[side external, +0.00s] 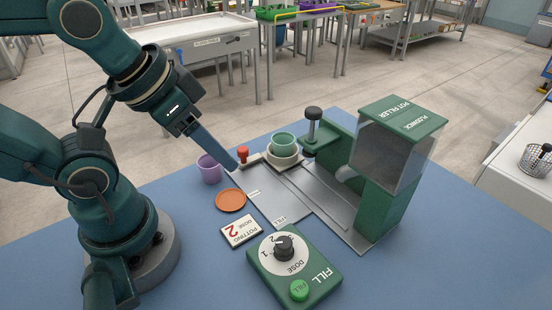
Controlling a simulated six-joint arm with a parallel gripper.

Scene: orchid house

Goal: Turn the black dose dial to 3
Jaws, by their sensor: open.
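The black dose dial (284,248) sits on a white round face with numbers on the green control box (322,272) near the front of the blue table. Numbers 1, 2 and 3 show around its left and far side, small and partly covered; which one the dial points to I cannot tell. A green FILL button (299,290) is on the same box. My gripper (235,166) is open and empty, angled down beside the red knob (242,152), well behind and left of the dial. Its fingers overlap in this view; whether they touch anything is unclear.
A card reading "POTTING DOSE 2" (240,231) lies left of the box. An orange saucer (230,200) and purple pot (209,170) are near my gripper.

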